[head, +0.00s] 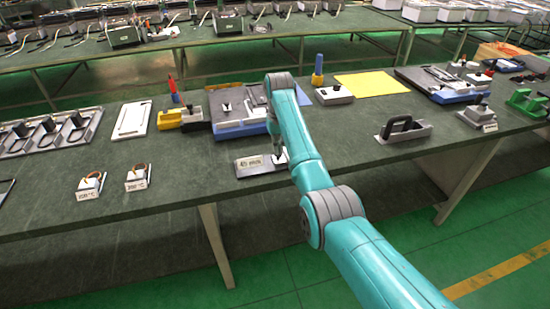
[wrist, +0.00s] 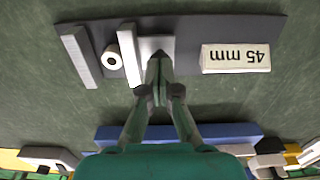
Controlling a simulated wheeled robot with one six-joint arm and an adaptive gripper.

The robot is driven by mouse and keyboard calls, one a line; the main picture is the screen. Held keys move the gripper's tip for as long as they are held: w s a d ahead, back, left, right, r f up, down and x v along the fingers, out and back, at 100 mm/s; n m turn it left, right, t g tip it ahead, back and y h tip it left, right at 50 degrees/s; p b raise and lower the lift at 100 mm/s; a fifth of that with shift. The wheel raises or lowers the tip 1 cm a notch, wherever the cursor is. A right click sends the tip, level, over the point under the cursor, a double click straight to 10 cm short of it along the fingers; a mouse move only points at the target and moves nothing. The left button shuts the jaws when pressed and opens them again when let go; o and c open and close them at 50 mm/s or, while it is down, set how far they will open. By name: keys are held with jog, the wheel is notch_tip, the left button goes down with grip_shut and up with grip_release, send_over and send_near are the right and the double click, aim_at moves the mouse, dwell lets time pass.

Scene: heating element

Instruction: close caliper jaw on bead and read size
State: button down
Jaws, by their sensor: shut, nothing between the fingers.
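The caliper is a dark plate (wrist: 190,27) with two pale upright jaws and a label (wrist: 230,58) reading 45 mm, upside down in the wrist view. The bead (wrist: 112,57) is a small white ring with a dark hole. It lies between the grey outer jaw (wrist: 80,55) and the whiter inner jaw (wrist: 130,53), close to both; I cannot tell whether either touches it. My gripper (wrist: 159,56) is shut and empty, its tips at the pale slider block (wrist: 156,43) just right of the inner jaw. In the head view the caliper (head: 262,167) lies near the bench's front edge, partly hidden by my arm.
A blue-based tray (head: 235,128) stands just behind the caliper. Two small stands with temperature labels (head: 90,186) are to the left. A black-handled grey block (head: 403,131) is to the right. The bench (head: 200,180) is bare around the caliper's front and left.

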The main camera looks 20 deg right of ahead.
jog(key=shift+s+d+f, duration=0.1)
jog(key=shift+d+f, duration=0.15)
jog(key=shift+d, duration=0.3)
jog(key=shift+s+d+f, duration=0.1)
jog(key=shift+d+f, duration=0.15)
jog(key=shift+d, duration=0.25)
dwell(0.6)
jog(key=shift+r, duration=0.15)
dwell(0.6)
notch_tip(320, 180, up, 7)
jog(key=shift+w+r, duration=0.15)
jog(key=shift+w, duration=0.05)
dwell(0.7)
dwell(0.4)
